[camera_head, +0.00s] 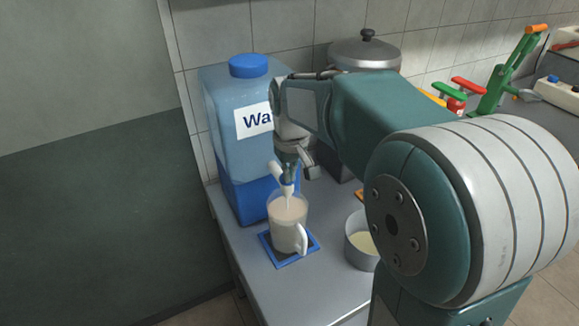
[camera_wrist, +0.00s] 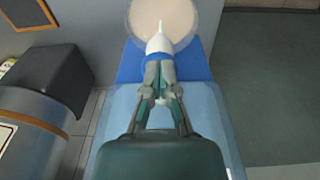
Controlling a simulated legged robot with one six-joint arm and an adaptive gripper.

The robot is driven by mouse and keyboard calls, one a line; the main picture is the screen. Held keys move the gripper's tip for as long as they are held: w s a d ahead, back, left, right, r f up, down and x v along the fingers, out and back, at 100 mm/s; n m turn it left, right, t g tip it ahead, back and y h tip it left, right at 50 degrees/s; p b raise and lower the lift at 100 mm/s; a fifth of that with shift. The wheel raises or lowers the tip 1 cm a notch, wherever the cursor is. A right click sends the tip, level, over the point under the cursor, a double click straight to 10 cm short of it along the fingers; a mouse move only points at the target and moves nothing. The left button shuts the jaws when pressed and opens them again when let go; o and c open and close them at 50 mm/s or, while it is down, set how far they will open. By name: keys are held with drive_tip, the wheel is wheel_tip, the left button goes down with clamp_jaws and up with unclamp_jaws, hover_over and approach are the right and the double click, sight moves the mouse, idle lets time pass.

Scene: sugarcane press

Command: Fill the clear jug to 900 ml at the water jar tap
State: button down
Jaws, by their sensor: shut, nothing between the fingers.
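The clear jug (camera_head: 289,236) stands upright on a blue-edged mat (camera_head: 281,256) below the water jar tap (camera_head: 281,178). It holds pale beige, cloudy-looking contents up to near its rim; no scale marks can be read. In the wrist view the jug (camera_wrist: 150,14) shows from above, partly cut off, with the white tap spout (camera_wrist: 158,42) over it. The water jar (camera_head: 228,150) is blue with a blue cap and a partly covered label. My gripper (camera_head: 289,163) is shut with nothing held, right at the tap; its fingertips (camera_wrist: 160,72) are close behind the spout. Contact cannot be told.
A lidded metal pot (camera_head: 364,53) stands behind my arm. A small metal pan (camera_head: 358,240) with yellowish contents sits right of the jug. A green press with an orange-tipped lever (camera_head: 510,75) is at far right. The counter's front left edge is close to the jug.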

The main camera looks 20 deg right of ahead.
drive_tip(key=shift+s+f, duration=0.15)
drive_tip(key=shift+f, duration=0.25)
wheel_tip(320, 180, up, 15)
drive_tip(key=shift+s+f, duration=0.15)
drive_tip(key=shift+s, duration=0.1)
idle(1.5)
drive_tip(key=s+f+m+t, duration=0.1)
drive_tip(key=s+f+t, duration=0.1)
drive_tip(key=s+f, duration=0.3)
drive_tip(key=s+f+m+t, duration=0.1)
drive_tip(key=s+f, duration=0.4)
drive_tip(key=s, duration=0.9)
drive_tip(key=shift+s+f+t, duration=0.15)
drive_tip(key=shift+f+t, duration=0.2)
drive_tip(key=shift+t, duration=0.45)
